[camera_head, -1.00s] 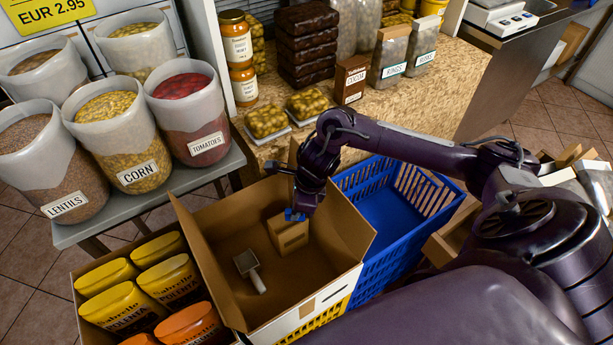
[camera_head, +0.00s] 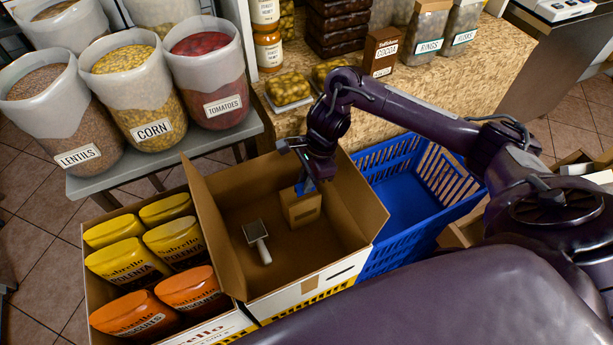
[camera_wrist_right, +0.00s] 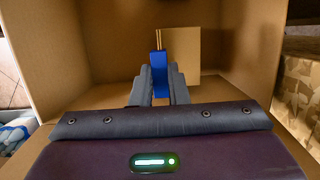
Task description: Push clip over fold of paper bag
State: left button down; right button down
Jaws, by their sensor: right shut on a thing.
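A small brown paper bag (camera_head: 303,209) stands inside an open cardboard box (camera_head: 352,196); its tan face also shows in the right wrist view (camera_wrist_right: 183,56). My right gripper (camera_head: 306,182) reaches down into the box from above. It is shut on a blue clip (camera_wrist_right: 159,76), which also shows in the head view (camera_head: 305,187). The clip is at the bag's upper edge, near the fold. In the right wrist view, it overlaps the bag's left edge. I cannot tell whether it touches the fold or sits over it. My left gripper is not in view.
A scoop (camera_head: 257,240) lies in the box, left of the bag. The box walls stand close around the gripper. A blue crate (camera_head: 410,200) is to the right, and a carton of yellow and orange bags (camera_head: 145,265) to the left.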

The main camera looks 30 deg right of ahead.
aim_at(308, 200)
notch_tip(308, 200, down, 2)
jog(key=shift+f+b, duration=0.25)
jog(key=shift+b, duration=0.4)
jog(key=shift+f+b, duration=0.9)
jog(key=shift+b, duration=0.1)
jog(key=shift+f+b, duration=0.1)
jog(key=shift+b, duration=0.6)
dwell(0.5)
jog(key=shift+f+b, duration=0.35)
jog(key=shift+b, duration=0.3)
jog(key=shift+s+d+f+b, duration=0.1)
jog(key=shift+d+f+b, duration=0.15)
jog(key=shift+b, duration=0.1)
dwell(0.4)
